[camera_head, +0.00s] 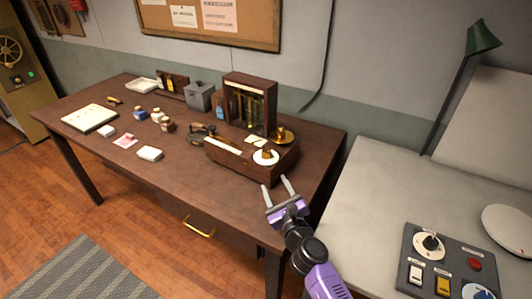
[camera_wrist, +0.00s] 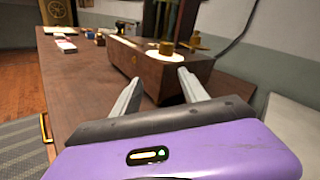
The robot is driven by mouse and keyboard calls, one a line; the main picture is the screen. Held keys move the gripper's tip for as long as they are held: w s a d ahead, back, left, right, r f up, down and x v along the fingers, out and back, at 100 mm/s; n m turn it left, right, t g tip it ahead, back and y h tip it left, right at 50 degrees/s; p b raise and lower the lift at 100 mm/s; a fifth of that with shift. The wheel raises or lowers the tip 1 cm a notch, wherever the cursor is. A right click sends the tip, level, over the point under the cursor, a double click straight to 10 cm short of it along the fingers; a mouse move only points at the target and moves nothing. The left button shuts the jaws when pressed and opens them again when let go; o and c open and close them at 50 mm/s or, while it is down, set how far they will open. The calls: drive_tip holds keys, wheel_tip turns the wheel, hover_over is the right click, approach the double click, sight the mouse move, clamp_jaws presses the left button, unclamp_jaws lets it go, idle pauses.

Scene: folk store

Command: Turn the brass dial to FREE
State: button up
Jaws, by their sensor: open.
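A brass dial (camera_head: 267,154) with a round white face sits on top of the front right part of a dark wooden box (camera_head: 238,162). In the wrist view the dial's brass knob (camera_wrist: 166,47) shows beyond my fingertips, slightly right of centre. No marking such as FREE can be read, and I cannot tell where the dial points. My gripper (camera_head: 277,181) is open and empty, in front of the box and apart from the dial. In the wrist view its two fingers (camera_wrist: 158,78) are spread, with the box's front between and beyond them.
A wooden frame with glass tubes (camera_head: 249,104) rises behind the dial, and a brass dish (camera_head: 283,136) stands close by it. Jars, papers and a grey box (camera_head: 200,96) occupy the table's left and back. A switch panel (camera_head: 448,263) lies on the grey counter at right.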

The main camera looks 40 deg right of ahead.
sight(267, 156)
drive_tip(key=shift+w+d+r+m+b, duration=0.25)
drive_tip(key=shift+w+d+r+m, duration=0.35)
drive_tip(key=shift+w+d, duration=0.95)
drive_tip(key=shift+w+d+r+m+b, duration=0.2)
drive_tip(key=shift+w+d+r+m, duration=0.35)
drive_tip(key=shift+w, duration=1.95)
drive_tip(key=shift+w+d+r+m+b, duration=0.3)
drive_tip(key=shift+w+d+m, duration=0.75)
drive_tip(key=shift+w, duration=0.95)
drive_tip(key=shift+d, duration=0.1)
clamp_jaws()
drive_tip(key=shift+h, duration=0.3)
drive_tip(key=shift+f+b, duration=0.1)
drive_tip(key=shift+b, duration=0.3)
